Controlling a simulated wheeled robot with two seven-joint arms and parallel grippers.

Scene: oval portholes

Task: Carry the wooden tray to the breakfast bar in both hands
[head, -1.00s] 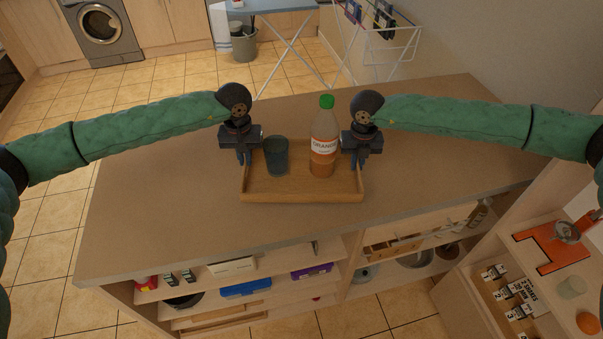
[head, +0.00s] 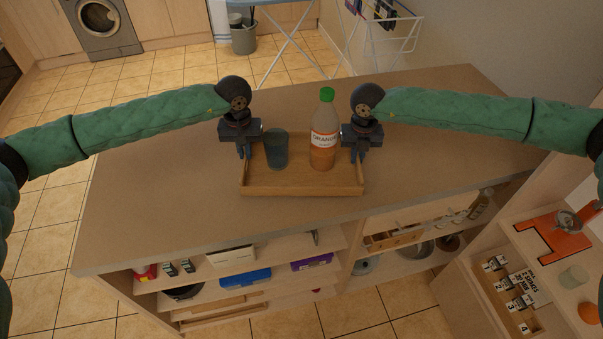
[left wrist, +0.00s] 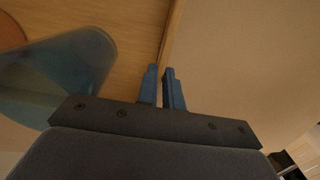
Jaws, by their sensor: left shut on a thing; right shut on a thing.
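The wooden tray (head: 300,183) is in the middle of the head view, over the counter top; I cannot tell whether it touches the counter. On it stand a dark glass (head: 276,150) at the left and an orange drink bottle (head: 323,135) with a green cap at the right, both upright. My left gripper (head: 244,152) is shut on the tray's left wall, and the left wrist view shows its blue fingers (left wrist: 162,85) on either side of that wall. My right gripper (head: 358,153) is shut on the tray's right wall.
The counter (head: 180,200) is clear around the tray. Open shelves below its near side hold boxes and pans. An orange stand (head: 553,238) sits on a lower surface at right. A drying rack (head: 380,30) and a bin (head: 243,40) stand beyond the counter.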

